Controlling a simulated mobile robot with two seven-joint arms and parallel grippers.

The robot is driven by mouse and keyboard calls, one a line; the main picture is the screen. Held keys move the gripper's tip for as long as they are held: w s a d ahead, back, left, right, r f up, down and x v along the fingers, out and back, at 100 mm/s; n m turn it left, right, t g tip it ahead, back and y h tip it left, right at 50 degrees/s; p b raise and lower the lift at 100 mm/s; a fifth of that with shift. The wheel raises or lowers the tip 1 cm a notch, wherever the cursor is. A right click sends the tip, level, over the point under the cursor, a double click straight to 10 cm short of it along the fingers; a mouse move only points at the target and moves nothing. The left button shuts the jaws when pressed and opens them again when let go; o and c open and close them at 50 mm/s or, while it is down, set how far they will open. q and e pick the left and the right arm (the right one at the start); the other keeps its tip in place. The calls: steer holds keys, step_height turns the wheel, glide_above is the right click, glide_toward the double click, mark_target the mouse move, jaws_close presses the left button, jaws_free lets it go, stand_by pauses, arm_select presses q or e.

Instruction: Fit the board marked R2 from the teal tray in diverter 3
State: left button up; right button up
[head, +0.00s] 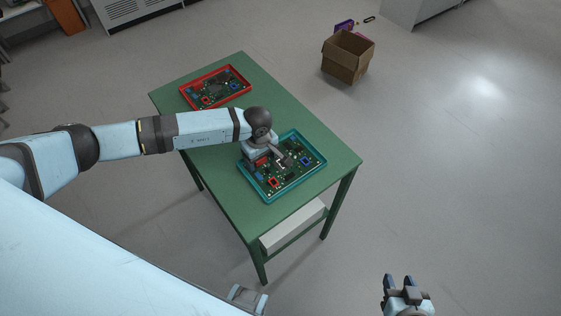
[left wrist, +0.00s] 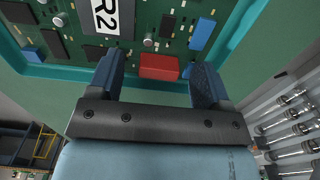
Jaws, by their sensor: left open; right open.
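The teal tray (head: 318,170) is on the green table. A green circuit board (head: 283,185) lies in it, and its white R2 label (left wrist: 104,16) shows in the left wrist view. A red block (left wrist: 160,67) sits at the board's near edge. My left gripper (head: 270,158) is over the tray. In the left wrist view its open fingers (left wrist: 157,76) stand on either side of the red block, with gaps; I cannot tell their height above it. My right gripper (head: 406,283) is open and empty, away from the table. Diverter 3 is not in view.
A red tray (head: 247,90) with another board is at the table's far left. A pale box-like item (head: 292,225) is on the shelf under the green table (head: 210,150). A cardboard box (head: 347,57) stands on the floor behind. The floor at right is clear.

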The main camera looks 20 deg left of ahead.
arm_select(q)
steer(key=shift+f, duration=0.4)
steer(key=c, duration=1.1)
steer(key=shift+r, duration=0.1)
